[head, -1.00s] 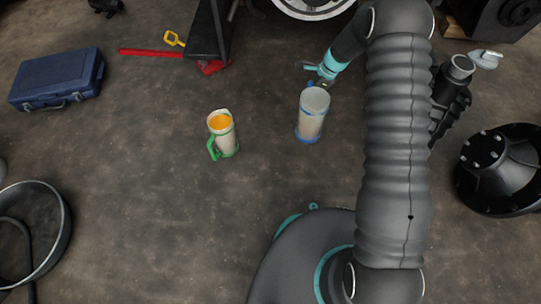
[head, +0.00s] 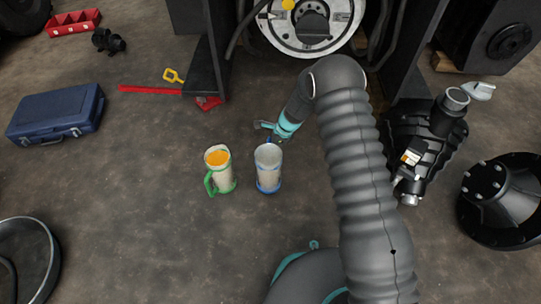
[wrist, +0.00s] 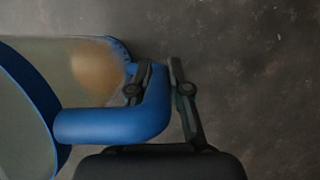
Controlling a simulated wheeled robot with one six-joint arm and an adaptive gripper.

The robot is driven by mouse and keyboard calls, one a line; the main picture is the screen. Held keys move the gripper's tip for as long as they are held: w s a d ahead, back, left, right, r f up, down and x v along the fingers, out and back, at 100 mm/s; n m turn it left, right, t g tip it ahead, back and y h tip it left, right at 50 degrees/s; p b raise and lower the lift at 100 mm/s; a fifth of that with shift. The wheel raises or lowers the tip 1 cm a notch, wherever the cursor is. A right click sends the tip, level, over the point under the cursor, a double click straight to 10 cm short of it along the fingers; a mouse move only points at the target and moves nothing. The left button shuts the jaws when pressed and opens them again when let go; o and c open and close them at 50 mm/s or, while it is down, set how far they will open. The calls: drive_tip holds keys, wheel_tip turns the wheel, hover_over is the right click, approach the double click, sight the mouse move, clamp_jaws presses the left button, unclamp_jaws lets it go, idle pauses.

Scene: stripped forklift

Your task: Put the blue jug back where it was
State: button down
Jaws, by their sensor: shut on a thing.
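The blue jug (head: 268,170) is a clear, pale jug with a blue rim, base and handle. It is upright, close to the right of the green-handled jug. Whether its base touches the floor I cannot tell. My gripper (head: 270,140) is at its far side. In the wrist view my gripper (wrist: 158,78) is shut on the blue handle (wrist: 120,122), with one dark finger on each side of it. The jug's clear body (wrist: 75,75) lies to the left there, partly cut off by the frame.
A green-handled jug (head: 225,176) with an orange top stands just left of the blue jug. A blue toolbox (head: 56,112) lies at left and a red bar (head: 150,90) behind. Black machine parts (head: 425,140) stand at right. The floor in front of the jugs is clear.

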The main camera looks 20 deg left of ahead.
drive_tip(key=shift+f+b, duration=0.3)
drive_tip(key=shift+f, duration=1.75)
drive_tip(key=shift+f, duration=0.15)
drive_tip(key=c, duration=1.1)
unclamp_jaws()
drive_tip(key=p+v, duration=0.1)
drive_tip(key=v, duration=1.1)
drive_tip(key=shift+r+p, duration=0.25)
drive_tip(key=shift+p, duration=0.1)
